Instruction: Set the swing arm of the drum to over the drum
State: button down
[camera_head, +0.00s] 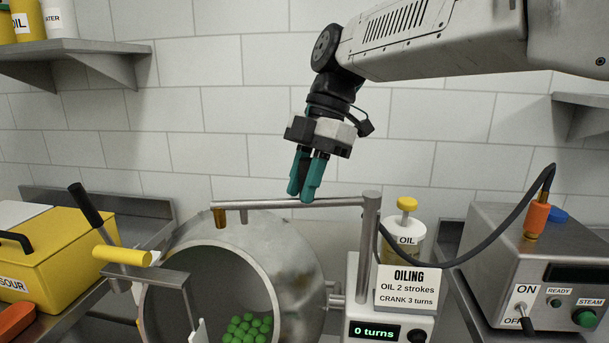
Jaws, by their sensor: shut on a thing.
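The steel drum (283,257) lies with its mouth facing forward, and several green gummies (247,327) sit inside it. The swing arm (335,202) is a horizontal bar on an upright post (370,235) at the right of the drum. It reaches left across the drum's top, with a small brass nozzle (219,217) at its free end. My gripper (305,196) points down from above. Its teal fingers are shut on the swing arm's bar, left of the post. The fingertips partly hide the bar.
An oil bottle (405,235) with a yellow pump stands behind the oiling sign (405,288). A counter display (375,332) reads 0 turns. A steam box (510,265) with a dark hose stands right. A yellow bin (60,250) and a yellow-handled crank (122,255) are left.

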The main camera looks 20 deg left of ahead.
jog(key=shift+s+d+n+h, duration=0.15)
jog(key=shift+s+d+n, duration=0.25)
jog(key=shift+s, duration=0.2)
jog(key=shift+s+d+n+h, duration=0.15)
jog(key=shift+s+d+n, duration=0.15)
jog(key=shift+s+d, duration=0.25)
jog(key=shift+a, duration=0.1)
jog(key=c, duration=1.2)
grip_release()
jog(key=shift+c, duration=0.2)
jog(key=shift+r, duration=0.1)
jog(key=v, duration=0.7)
jog(key=shift+w+r, duration=0.2)
jog(key=shift+r, duration=0.1)
